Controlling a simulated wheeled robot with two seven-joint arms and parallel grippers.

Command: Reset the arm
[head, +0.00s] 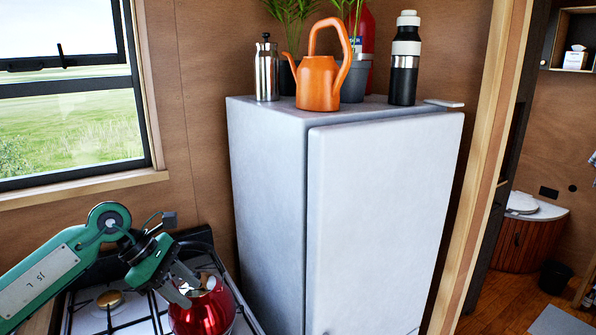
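My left arm comes in from the left, and its green and grey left gripper (186,288) is above the stove. Its two fingers look spread apart with nothing seen between them. The fingertips are in front of or against the upper left side of a shiny red kettle (208,312); I cannot tell whether they touch it. The kettle stands on the stove (140,324), and its lower part is cut off by the picture's bottom edge. My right gripper is not in view.
A white fridge (380,215) stands right of the stove. On its top are an orange watering can (318,84), a silver press (266,72), potted plants and a black-and-white bottle (404,70). A window (70,125) is at left. A doorway with wooden floor (500,306) is at right.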

